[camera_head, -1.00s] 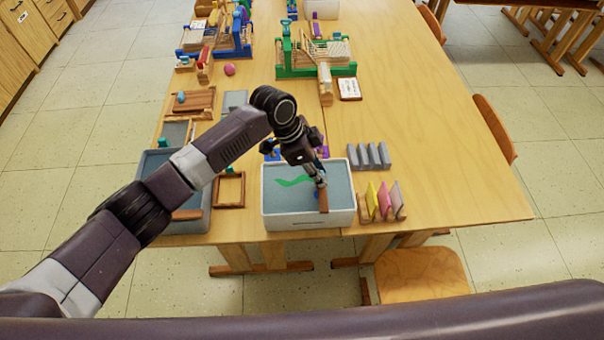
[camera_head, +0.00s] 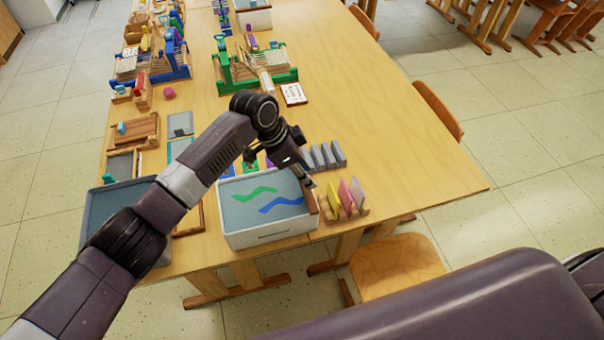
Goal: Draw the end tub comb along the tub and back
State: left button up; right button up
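The end tub (camera_head: 268,238) is a white-walled tub of grey-blue liquid at the near end of the table. A green wavy streak (camera_head: 254,193) and a blue wavy streak (camera_head: 281,204) show on its surface. The comb (camera_head: 311,200), seen as a brown bar, lies along the tub's right end. My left gripper (camera_head: 307,181) is over the comb's far end, its fingertips at or very near it. They are too small to tell whether they are closed on it. The comb's teeth are not visible. My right gripper is not in view.
A second grey tub (camera_head: 97,207) stands to the left, partly behind my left arm. A green-framed loom (camera_head: 253,72) stands farther back. The table's right side is clear.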

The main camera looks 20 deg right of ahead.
pick_arm(q)
jog(key=shift+o, duration=0.3)
jog(key=shift+f, duration=0.1)
jog(key=shift+a, duration=0.1)
jog(key=shift+a, duration=0.1)
jog(key=shift+a+r, duration=0.15)
jog(key=shift+r, duration=0.2)
jog(key=v, duration=1.1)
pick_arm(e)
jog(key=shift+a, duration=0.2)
pick_arm(q)
jog(key=shift+r, duration=0.1)
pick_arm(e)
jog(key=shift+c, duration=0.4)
